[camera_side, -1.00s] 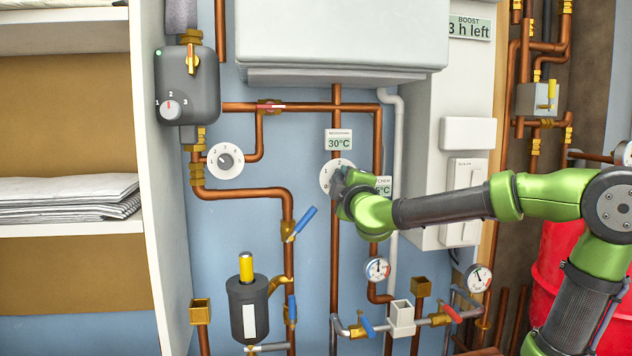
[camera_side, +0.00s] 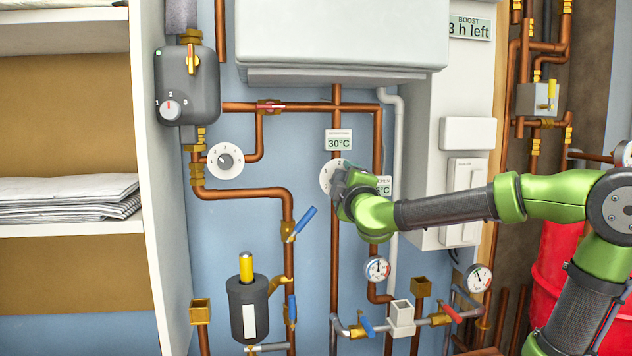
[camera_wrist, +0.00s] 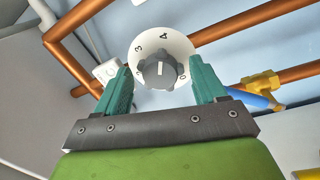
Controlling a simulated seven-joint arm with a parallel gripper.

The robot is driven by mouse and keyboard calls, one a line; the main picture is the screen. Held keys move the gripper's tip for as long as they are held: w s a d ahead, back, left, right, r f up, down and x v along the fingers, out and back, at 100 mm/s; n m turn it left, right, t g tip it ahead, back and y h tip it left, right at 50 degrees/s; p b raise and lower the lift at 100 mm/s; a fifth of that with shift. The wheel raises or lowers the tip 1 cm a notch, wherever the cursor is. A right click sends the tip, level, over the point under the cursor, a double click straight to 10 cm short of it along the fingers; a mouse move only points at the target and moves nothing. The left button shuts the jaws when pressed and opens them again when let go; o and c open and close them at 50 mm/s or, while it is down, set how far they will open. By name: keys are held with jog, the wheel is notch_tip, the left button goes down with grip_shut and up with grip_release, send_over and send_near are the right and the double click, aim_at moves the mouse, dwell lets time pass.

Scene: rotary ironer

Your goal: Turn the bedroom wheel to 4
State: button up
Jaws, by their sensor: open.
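The bedroom wheel (camera_side: 328,176) is a white numbered dial on the pipe below a sign (camera_side: 339,140) reading 30°C. In the side view my gripper (camera_side: 344,184) covers its right part. In the wrist view the wheel (camera_wrist: 143,50) shows a grey knob at its middle, with 3, 4 and 0 readable on the rim. The knob has a pale mark, but I cannot tell which number it points to. My gripper (camera_wrist: 163,72) is open, with one green finger on each side of the knob. I cannot tell whether either finger touches it.
A second white dial (camera_side: 225,161) and a grey pump (camera_side: 187,86) are to the left. A white sign reading in °C (camera_side: 384,186) is partly behind my gripper. Copper pipes (camera_side: 270,194) and a blue-handled valve (camera_side: 304,221) surround the area.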

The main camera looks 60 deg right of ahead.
jog(key=v, duration=1.6)
jog(key=shift+s, duration=0.15)
jog(key=shift+a+r, duration=0.1)
jog(key=shift+a, duration=0.05)
notch_tip(320, 180, down, 15)
jog(key=s+a+m+g+y, duration=0.2)
jog(key=m+g+y, duration=0.2)
jog(key=g+y, duration=0.3)
jog(key=a+f+m+t+y, duration=0.1)
jog(key=a+f+m+y, duration=0.1)
jog(key=a+m+y, duration=0.3)
jog(key=a+y, duration=0.2)
jog(key=y, duration=0.2)
jog(key=shift+a+f, duration=0.15)
jog(key=shift+a, duration=0.25)
jog(key=shift+d, duration=0.1)
